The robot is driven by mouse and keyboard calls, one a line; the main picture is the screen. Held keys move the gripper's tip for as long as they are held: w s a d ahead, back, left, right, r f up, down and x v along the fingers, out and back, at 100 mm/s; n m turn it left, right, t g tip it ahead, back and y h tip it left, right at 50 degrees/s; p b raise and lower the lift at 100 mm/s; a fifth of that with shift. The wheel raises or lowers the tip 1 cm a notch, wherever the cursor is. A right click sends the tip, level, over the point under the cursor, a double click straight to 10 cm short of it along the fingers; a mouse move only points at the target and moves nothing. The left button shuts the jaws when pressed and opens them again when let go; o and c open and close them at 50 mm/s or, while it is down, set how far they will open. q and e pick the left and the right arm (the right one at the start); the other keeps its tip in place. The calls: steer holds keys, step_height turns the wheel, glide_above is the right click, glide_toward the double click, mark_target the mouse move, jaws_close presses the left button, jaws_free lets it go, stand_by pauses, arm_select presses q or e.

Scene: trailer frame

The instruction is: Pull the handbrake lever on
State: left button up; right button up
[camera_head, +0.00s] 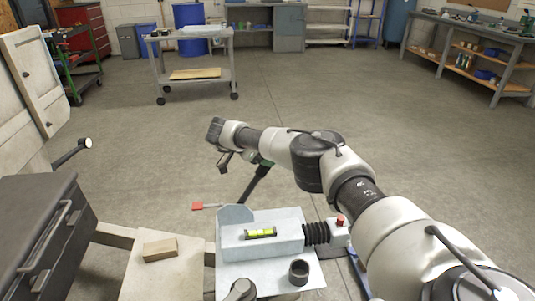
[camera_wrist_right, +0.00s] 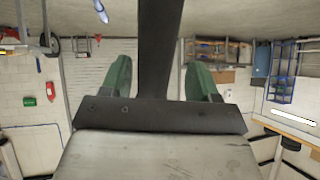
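The handbrake lever (camera_head: 256,184) is a dark bar that leans up and to the right behind the pale coupling housing (camera_head: 285,222). My right arm reaches in over it from the right. In the head view its hand is mostly hidden behind the arm, with a bit of green at the lever's top. In the right wrist view my right gripper (camera_wrist_right: 160,82) has two green fingers apart. The dark lever (camera_wrist_right: 160,45) runs between them, with a narrow gap showing on each side. My left gripper is not in view.
A red-ended part (camera_head: 197,206) sticks out left of the housing. A small block (camera_head: 160,249) lies on the frame, beside a dark toolbox (camera_head: 38,235). A black ring (camera_head: 299,272) is on the front plate. The floor beyond is open up to a trolley (camera_head: 192,75).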

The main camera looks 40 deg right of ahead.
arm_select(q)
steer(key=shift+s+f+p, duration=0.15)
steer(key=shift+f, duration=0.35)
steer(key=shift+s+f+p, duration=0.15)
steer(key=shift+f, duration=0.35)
arm_select(e)
steer(key=v, duration=1)
steer(key=shift+a+r, duration=0.2)
steer(key=shift+a, duration=0.1)
steer(key=shift+w, duration=0.1)
